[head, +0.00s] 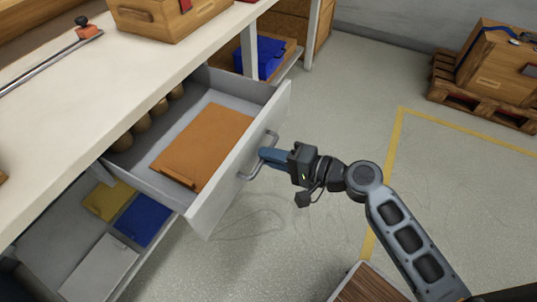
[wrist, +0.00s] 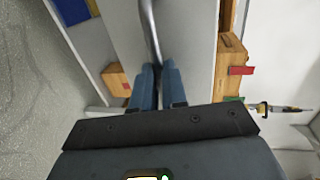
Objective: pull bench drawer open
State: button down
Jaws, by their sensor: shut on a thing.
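The bench drawer (head: 240,160) is grey and stands well out from under the bench top in the head view. Its front faces right and carries a metal bar handle (head: 257,168). My gripper (head: 264,155) is shut on the handle, its blue fingers around the bar. In the wrist view the handle (wrist: 150,35) runs up from between the blue fingers (wrist: 156,85). Inside the drawer lie a flat orange-brown board (head: 205,145) and several round brown items (head: 142,123) along the back. The part of the bar between the fingers is hidden.
The white bench top (head: 60,120) carries a wooden box (head: 165,18). A lower shelf (head: 60,240) below the drawer holds blue and yellow pieces. A wooden crate on a pallet (head: 480,95) stands far right.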

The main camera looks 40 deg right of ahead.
jog(key=c, duration=1.2)
grip_release()
jog(key=shift+s, duration=0.1)
jog(key=v, duration=0.7)
jog(key=shift+s+d+b, duration=0.15)
jog(key=shift+s+b, duration=0.15)
jog(key=s+a+n+g+h+p, duration=0.35)
jog(key=s+n+h, duration=0.2)
jog(key=s, duration=0.75)
jog(key=s+a+r+n+t, duration=0.1)
jog(key=s+a+r+n, duration=0.1)
jog(key=r, duration=0.3)
jog(key=s+a+r+n+t+p, duration=0.1)
jog(key=s+a+r+n, duration=0.1)
jog(key=s+r+n, duration=0.1)
jog(key=s+a+r+n+t+p, duration=0.1)
jog(key=r+n, duration=0.3)
jog(key=r, duration=0.4)
jog(key=shift+s+a+t+y, duration=0.35)
jog(key=shift+s+a, duration=0.35)
jog(key=shift+s, duration=0.1)
